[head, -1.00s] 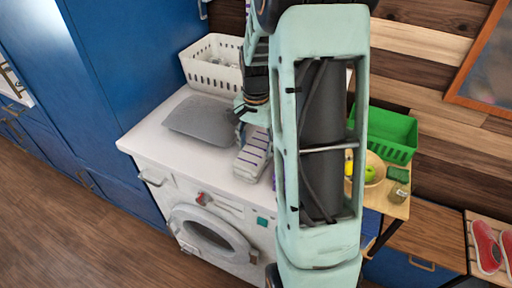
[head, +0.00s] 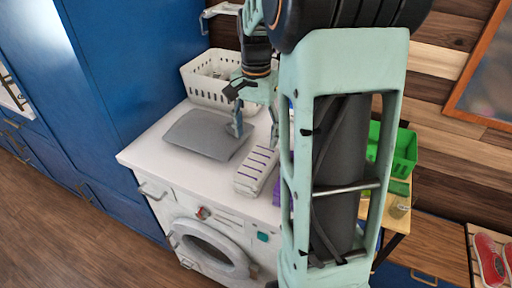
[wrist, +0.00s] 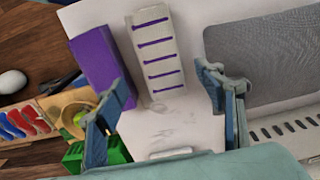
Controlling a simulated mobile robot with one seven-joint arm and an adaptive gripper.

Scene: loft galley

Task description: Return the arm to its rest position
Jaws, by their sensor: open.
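My arm rises in front of the washing machine in the head view. My gripper (head: 255,128) is open and hangs above the white worktop (head: 160,147), near the grey mat and a pale block with purple slots. In the wrist view my gripper (wrist: 163,105) has its two blue-grey fingers spread apart, with nothing held between them. The slotted block (wrist: 157,55) shows beyond and between the fingers. My arm link hides part of the worktop's right side in the head view.
The grey mat (head: 205,135) lies on the worktop, with a white perforated basket (head: 212,77) behind it. A purple block (wrist: 101,65) lies beside the slotted block. A green basket (head: 404,150) stands right of my arm. Tall blue cabinets (head: 120,75) stand at left.

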